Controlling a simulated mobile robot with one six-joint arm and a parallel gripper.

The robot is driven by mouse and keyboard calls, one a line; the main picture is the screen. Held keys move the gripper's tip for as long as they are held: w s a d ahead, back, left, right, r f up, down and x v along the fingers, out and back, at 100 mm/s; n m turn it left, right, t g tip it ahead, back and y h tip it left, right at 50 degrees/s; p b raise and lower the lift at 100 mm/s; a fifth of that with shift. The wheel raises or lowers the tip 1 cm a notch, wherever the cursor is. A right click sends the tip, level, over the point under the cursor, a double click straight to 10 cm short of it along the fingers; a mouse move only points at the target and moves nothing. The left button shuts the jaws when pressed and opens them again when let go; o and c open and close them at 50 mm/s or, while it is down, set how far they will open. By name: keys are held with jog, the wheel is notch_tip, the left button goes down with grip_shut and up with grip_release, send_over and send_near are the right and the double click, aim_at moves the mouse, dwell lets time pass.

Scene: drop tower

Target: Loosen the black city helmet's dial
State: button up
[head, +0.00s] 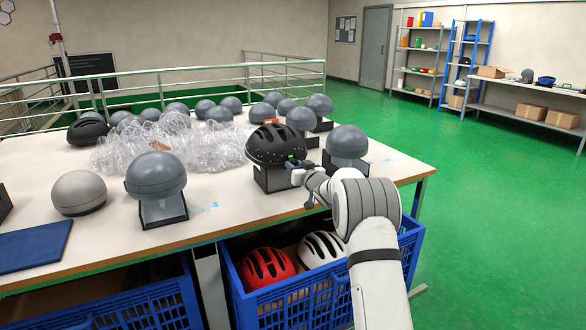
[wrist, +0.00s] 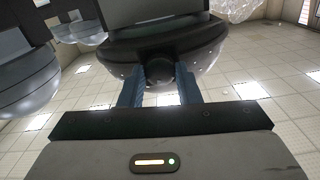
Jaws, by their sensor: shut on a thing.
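The black city helmet (head: 275,143) sits on a dark block stand (head: 273,178) near the table's front right edge. A small green light shows low on its near side. My gripper (head: 298,172) is at the helmet's near lower rim. In the wrist view, the two blue fingers of my gripper (wrist: 160,84) stand on either side of a round dark dial (wrist: 159,72) under the helmet's rim (wrist: 122,48). The fingers are shut on the dial. In the head view the dial is hidden by my gripper.
Grey headforms stand close by, one (head: 347,146) just right of the helmet and one (head: 156,180) to the left. Clear plastic wrap (head: 170,143) lies behind. A blue crate (head: 322,290) below the table edge holds a red helmet (head: 266,267) and a white helmet (head: 320,248).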

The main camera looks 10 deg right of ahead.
jog(key=m+b, duration=2.3)
jog(key=m, duration=1)
jog(key=shift+d+f+m+b, duration=0.1)
jog(key=shift+f+m+b, duration=0.05)
jog(key=shift+m+b, duration=0.25)
dwell(0.6)
jog(key=o, duration=1)
